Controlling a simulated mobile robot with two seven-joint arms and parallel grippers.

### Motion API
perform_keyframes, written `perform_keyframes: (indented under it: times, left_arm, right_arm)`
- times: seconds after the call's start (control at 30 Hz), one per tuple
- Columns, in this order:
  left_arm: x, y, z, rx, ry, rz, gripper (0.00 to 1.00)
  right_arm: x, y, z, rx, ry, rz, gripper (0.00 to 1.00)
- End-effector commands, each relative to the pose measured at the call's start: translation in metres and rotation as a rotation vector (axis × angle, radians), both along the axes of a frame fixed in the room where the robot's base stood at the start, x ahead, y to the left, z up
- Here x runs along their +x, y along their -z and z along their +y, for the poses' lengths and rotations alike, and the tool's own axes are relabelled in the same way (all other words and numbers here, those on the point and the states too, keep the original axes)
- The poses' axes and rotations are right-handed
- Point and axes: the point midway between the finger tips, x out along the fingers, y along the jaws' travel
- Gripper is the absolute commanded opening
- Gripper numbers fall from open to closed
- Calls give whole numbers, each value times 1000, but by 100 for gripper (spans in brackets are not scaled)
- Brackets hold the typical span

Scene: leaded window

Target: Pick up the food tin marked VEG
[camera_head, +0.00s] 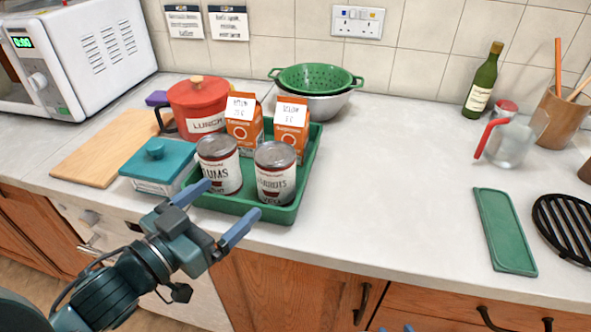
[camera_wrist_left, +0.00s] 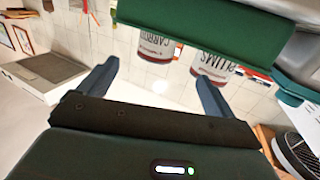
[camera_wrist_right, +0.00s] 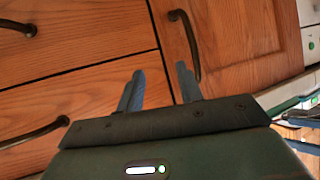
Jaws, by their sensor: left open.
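Two food tins stand upright at the front of a green tray (camera_head: 240,206) on the counter. The right tin, labelled CARROTS (camera_head: 275,174), has small print low down that looks like VEG but is hard to read. The left tin is labelled PLUMS (camera_head: 219,166). My left gripper (camera_head: 230,199) is open and empty in front of the tray's front edge, apart from both tins. The left wrist view shows the CARROTS tin (camera_wrist_left: 157,47) and PLUMS tin (camera_wrist_left: 213,62) upside down beyond its fingers. My right gripper (camera_wrist_right: 158,82) is open and empty before wooden cupboard fronts.
Two orange cartons (camera_head: 291,127) stand behind the tins in the tray. A teal box (camera_head: 157,170) and red LUNCH pot (camera_head: 199,105) are to the left, with a green colander (camera_head: 316,77) behind. The counter right of the tray is clear up to a green flat dish (camera_head: 503,230).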

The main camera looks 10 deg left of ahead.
Motion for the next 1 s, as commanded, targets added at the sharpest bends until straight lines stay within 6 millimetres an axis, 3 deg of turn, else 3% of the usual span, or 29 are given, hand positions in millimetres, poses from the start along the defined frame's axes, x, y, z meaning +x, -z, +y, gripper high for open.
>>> perform_keyframes:
  times: [0.13, 0.33, 0.6, 0.87, 1.0]
  left_arm:
    - [5, -9, -6, -9, 20, -23, 90]
    - [28, -11, -16, -10, 17, -22, 90]
    - [62, -10, -31, -11, 17, -19, 90]
    - [75, -9, -37, -9, 16, -17, 90]
    - [93, -10, -45, -10, 16, -19, 90]
  right_arm:
    - [-4, 2, 3, 7, -6, 5, 36]
    - [-12, 4, 5, 11, -9, 25, 36]
    - [-11, -1, 4, -4, -10, 23, 36]
    - [-9, -2, 2, -10, -5, 19, 36]
    - [-8, -5, 1, -15, -4, 19, 36]
